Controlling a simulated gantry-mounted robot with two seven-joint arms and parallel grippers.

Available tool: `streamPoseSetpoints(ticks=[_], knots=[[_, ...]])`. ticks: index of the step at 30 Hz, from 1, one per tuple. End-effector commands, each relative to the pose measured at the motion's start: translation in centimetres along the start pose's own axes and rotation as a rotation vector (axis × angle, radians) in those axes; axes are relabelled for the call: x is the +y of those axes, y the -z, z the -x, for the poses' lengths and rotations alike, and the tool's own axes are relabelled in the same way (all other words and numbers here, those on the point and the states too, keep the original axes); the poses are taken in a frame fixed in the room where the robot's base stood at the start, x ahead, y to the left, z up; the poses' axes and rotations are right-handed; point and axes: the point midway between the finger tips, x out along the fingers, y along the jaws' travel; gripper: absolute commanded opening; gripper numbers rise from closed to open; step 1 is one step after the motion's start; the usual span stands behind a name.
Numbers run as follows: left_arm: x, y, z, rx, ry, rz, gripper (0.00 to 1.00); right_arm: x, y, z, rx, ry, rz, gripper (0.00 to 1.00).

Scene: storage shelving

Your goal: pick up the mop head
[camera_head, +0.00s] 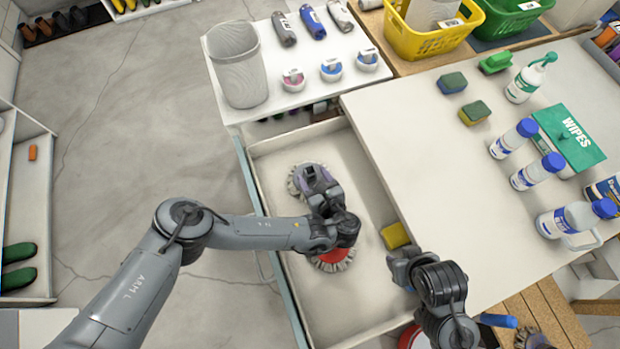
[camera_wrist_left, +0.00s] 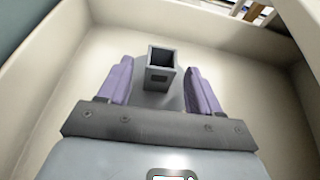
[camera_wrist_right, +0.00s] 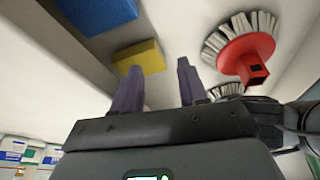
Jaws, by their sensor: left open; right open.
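A round mop head with pale bristles (camera_head: 293,184) lies in the open drawer (camera_head: 270,150). Its square grey socket (camera_wrist_left: 160,72) stands up between my left fingers in the left wrist view. My left gripper (camera_head: 313,180) is open over it, one purple finger on each side, with visible gaps. A red round head with pale bristles (camera_head: 333,262) lies nearer in the drawer, partly hidden by my left arm; it also shows in the right wrist view (camera_wrist_right: 245,45). My right gripper (camera_head: 398,262) is open and empty at the drawer's right side.
A yellow sponge (camera_head: 395,236) is by the drawer's right wall, close to my right gripper. The white tabletop (camera_head: 400,130) right of the drawer holds sponges, bottles and a wipes box (camera_head: 570,140). A grey bin (camera_head: 237,65) stands behind the drawer.

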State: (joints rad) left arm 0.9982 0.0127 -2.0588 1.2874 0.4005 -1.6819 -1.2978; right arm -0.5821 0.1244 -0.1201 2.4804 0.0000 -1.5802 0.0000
Motion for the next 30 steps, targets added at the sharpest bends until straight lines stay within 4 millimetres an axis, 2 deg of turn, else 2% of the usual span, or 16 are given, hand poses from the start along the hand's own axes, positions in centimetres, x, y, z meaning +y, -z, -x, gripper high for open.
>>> streamPoseSetpoints(ticks=[12, 16, 23, 30], knots=[[0.1, 0.2, -4.5, 0.001, -0.002, 0.002, 0.64, -0.1, -0.1, -0.3, 0.001, 0.003, -0.004, 0.43], [0.1, 0.1, -5.2, 0.0, -0.002, 0.001, 0.64, -0.1, 0.0, -0.4, 0.002, 0.005, -0.006, 0.43], [0.1, 0.1, -5.2, 0.001, -0.001, 0.0, 0.64, -0.2, 0.0, -0.4, 0.003, 0.005, -0.007, 0.43], [0.1, 0.1, -5.2, 0.001, -0.001, 0.0, 0.27, -0.2, 0.0, -0.4, 0.003, 0.005, -0.007, 0.43]])
